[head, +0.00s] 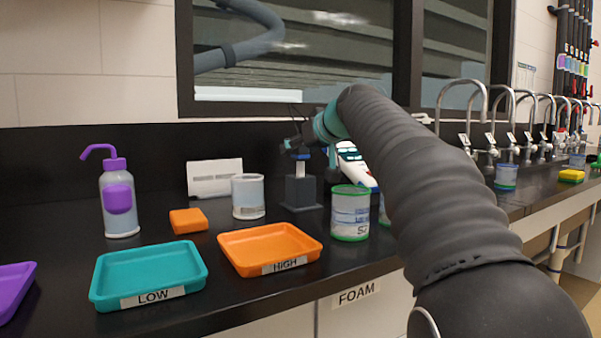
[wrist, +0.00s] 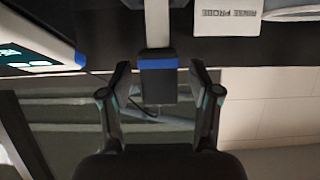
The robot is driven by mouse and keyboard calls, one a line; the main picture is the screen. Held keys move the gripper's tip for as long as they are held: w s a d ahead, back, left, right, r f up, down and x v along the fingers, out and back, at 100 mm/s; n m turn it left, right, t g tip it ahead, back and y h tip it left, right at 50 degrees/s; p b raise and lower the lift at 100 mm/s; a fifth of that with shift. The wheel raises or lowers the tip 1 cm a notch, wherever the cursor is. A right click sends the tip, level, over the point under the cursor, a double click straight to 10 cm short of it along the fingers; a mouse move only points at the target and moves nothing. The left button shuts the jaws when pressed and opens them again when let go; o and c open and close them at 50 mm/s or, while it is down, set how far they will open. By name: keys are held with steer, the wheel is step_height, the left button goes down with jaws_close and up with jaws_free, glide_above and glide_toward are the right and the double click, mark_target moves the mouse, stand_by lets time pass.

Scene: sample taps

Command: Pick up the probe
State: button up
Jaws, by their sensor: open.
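The probe (head: 301,156) stands upright in a dark grey holder block (head: 303,191) at the back of the black counter. It has a dark top, a blue band and a pale shaft below. In the wrist view the probe (wrist: 157,85) lies between the two fingers of my gripper (wrist: 159,68), with a visible gap on each side. My gripper (head: 296,143) is open at the probe's top in the head view, and holds nothing. My arm hides part of the counter to the right.
A white meter (head: 352,166) stands right of the holder, a white labelled card (head: 214,177) left of it. A white-and-grey jar (head: 248,197) and a green-rimmed can (head: 350,213) stand nearby. An orange tray (head: 235,239) and a teal tray (head: 113,270) lie in front.

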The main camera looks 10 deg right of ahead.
jaws_close()
steer(key=shift+r, duration=0.1)
